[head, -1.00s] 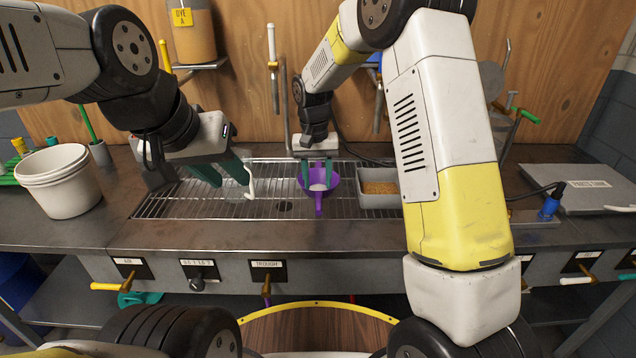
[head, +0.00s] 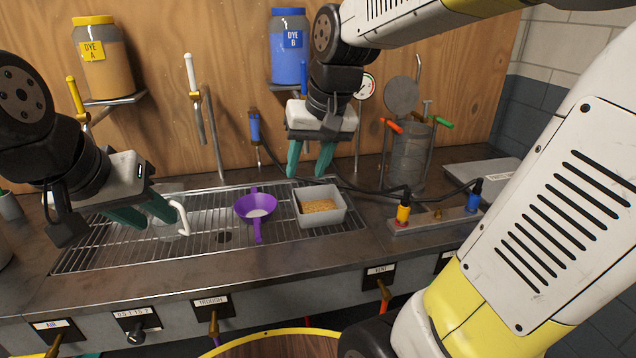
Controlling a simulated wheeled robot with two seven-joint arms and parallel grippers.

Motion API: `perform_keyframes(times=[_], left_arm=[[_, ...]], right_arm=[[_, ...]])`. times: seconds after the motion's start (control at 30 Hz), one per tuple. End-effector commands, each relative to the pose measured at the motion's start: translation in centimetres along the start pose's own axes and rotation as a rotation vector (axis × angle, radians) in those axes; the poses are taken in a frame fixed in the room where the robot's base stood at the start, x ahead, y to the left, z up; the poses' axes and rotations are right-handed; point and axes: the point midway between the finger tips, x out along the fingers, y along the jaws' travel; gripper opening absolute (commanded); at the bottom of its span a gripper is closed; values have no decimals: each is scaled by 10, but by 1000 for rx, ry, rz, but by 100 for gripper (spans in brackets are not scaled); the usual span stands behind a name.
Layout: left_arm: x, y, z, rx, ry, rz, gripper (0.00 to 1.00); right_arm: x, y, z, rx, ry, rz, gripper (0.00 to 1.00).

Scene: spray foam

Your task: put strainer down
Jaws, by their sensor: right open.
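The purple strainer (head: 256,209), a bowl with pale material inside and two handles, rests upright on the wire grate (head: 95,245). My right gripper (head: 309,172) is open and empty, above and behind the strainer and clear of it. My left gripper (head: 145,219) is low over the left part of the grate, beside a clear jug with a white handle (head: 183,216). Its green fingers look apart, but the jug is so transparent that I cannot tell whether they grip it.
A grey tray of tan granules (head: 320,206) sits right of the strainer. A control block with yellow and blue plugs (head: 435,215) and a metal cylinder (head: 408,155) stand further right. Dye jars (head: 290,48) are on wall shelves.

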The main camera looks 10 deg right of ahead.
Motion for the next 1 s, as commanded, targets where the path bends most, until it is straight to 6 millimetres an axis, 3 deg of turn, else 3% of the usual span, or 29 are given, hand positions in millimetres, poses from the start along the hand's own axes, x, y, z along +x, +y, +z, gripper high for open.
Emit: perform_keyframes(times=[0.1, 0.33, 0.5, 1.0], left_arm=[[0, 0, 0, 0, 0, 0, 34], [0, 0, 0, 0, 0, 0, 34], [0, 0, 0, 0, 0, 0, 34], [0, 0, 0, 0, 0, 0, 34]], right_arm=[[-22, 11, 39, -8, 88, -15, 41], [-33, 18, 84, -28, 186, -20, 41], [-33, 19, 92, -32, 203, -20, 41], [-33, 19, 92, -32, 202, -20, 41]])
